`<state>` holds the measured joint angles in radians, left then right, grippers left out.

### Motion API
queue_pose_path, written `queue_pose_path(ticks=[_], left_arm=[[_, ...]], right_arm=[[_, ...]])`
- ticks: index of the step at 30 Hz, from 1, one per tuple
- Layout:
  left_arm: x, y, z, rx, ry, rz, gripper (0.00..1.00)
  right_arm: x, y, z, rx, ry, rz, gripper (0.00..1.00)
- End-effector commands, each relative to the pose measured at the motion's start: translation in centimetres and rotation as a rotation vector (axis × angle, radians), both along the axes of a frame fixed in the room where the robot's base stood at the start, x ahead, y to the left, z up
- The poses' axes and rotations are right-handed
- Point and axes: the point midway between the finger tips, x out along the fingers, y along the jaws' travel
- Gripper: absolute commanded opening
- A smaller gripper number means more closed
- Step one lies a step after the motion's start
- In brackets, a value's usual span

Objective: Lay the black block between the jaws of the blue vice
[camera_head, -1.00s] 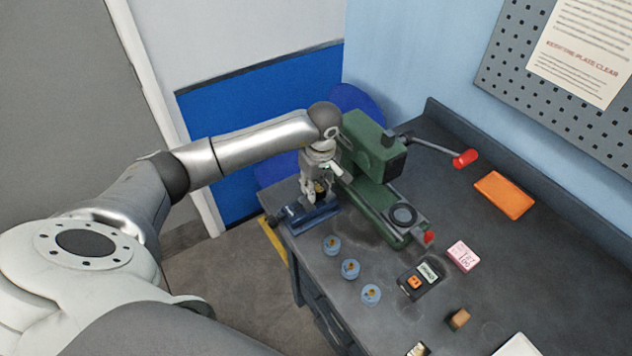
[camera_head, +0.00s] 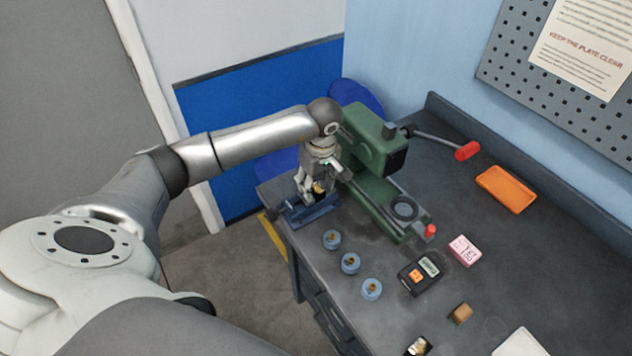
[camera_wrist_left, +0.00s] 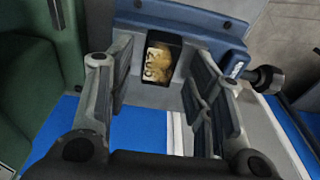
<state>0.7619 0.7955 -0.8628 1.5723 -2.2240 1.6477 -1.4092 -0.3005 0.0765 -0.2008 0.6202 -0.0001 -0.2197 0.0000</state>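The blue vice (camera_head: 317,213) stands at the bench's near left corner; its blue body also shows in the left wrist view (camera_wrist_left: 195,22). The black block (camera_wrist_left: 160,58), with a brass-coloured face marked with digits, sits at the vice. It appears to lie between the jaws, though the far jaw is partly hidden. My left gripper (camera_head: 311,194) is just above the vice. In the left wrist view its fingers (camera_wrist_left: 163,85) are spread, with a visible gap on each side of the block. My right gripper is not in view.
The green press (camera_head: 377,160) stands close right of my left gripper. Several blue-ringed pucks (camera_head: 350,263), a black meter (camera_head: 419,275), a pink block (camera_head: 464,250) and an orange tray (camera_head: 506,189) lie on the bench. The bench middle has free room.

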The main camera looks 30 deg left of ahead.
Motion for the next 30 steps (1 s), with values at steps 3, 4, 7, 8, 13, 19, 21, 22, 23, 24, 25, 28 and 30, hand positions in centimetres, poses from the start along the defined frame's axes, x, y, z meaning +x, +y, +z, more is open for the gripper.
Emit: queue_pose_path(ticks=[3,4,7,8,13,19,21,22,23,24,25,28,30], left_arm=[[0.0,0.0,0.0,0.000,0.000,0.000,0.48],[0.0,0.0,0.0,0.000,0.000,0.000,0.48],[0.0,0.0,0.2,0.000,0.000,0.000,0.48],[0.0,0.0,0.3,0.000,0.000,0.000,0.48],[0.0,0.0,1.8,-0.001,0.002,0.000,0.48],[-0.1,-0.5,5.9,0.001,-0.009,-0.002,0.48],[-0.1,-0.8,7.5,-0.001,-0.008,-0.002,0.48],[-0.2,-0.8,8.2,0.001,-0.008,-0.002,0.48],[-0.2,-0.9,8.8,-0.001,-0.007,-0.001,0.48],[-0.2,-1.0,9.6,0.000,-0.007,-0.001,0.48],[-0.3,-1.0,10.1,0.000,-0.006,-0.002,0.48],[-0.4,-1.2,11.6,-0.001,-0.004,0.000,0.48],[-0.4,-1.3,12.3,-0.001,-0.003,0.000,0.48]], right_arm=[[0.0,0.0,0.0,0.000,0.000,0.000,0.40],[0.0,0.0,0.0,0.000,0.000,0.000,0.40],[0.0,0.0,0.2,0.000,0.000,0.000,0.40],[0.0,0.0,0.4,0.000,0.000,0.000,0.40],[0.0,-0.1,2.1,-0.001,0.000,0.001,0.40],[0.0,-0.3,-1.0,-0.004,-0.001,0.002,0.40],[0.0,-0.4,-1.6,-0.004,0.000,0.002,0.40],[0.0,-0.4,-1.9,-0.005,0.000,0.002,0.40],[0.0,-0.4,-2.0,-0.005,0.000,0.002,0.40],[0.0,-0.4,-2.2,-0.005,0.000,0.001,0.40],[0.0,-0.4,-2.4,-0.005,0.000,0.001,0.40],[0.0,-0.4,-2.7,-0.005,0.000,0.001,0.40],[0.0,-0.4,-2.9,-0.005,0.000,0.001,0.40]])
